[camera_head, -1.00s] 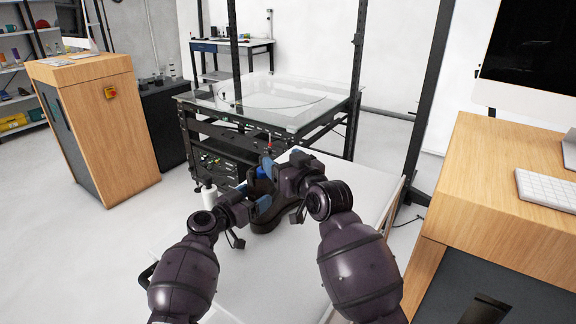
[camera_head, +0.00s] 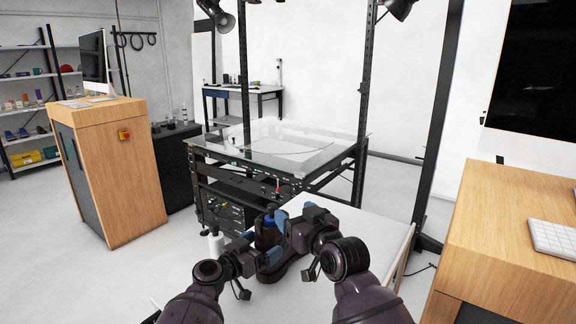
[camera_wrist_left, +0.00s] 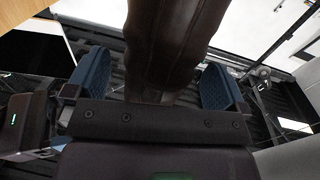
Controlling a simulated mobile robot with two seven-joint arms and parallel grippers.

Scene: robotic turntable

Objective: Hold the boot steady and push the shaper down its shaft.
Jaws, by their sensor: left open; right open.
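A dark brown boot (camera_head: 290,262) stands on the white table in the head view, its shaft partly hidden by my grippers. A blue shaper (camera_head: 269,220) shows at the top of the shaft. My left gripper (camera_head: 262,258) is open beside the boot, low on its left. In the left wrist view the brown boot (camera_wrist_left: 172,45) rises between the two blue finger pads of my left gripper (camera_wrist_left: 155,85), with gaps on both sides. My right gripper (camera_head: 290,225) is open at the upper right of the shaft, close to the shaper; contact cannot be told.
The white table (camera_head: 365,228) has free room to the right of the boot. A white bottle (camera_head: 215,243) stands left of my left gripper. A glass-topped turntable (camera_head: 300,150) is behind. A wooden desk (camera_head: 500,215) is at the right, a wooden cabinet (camera_head: 125,185) at the left.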

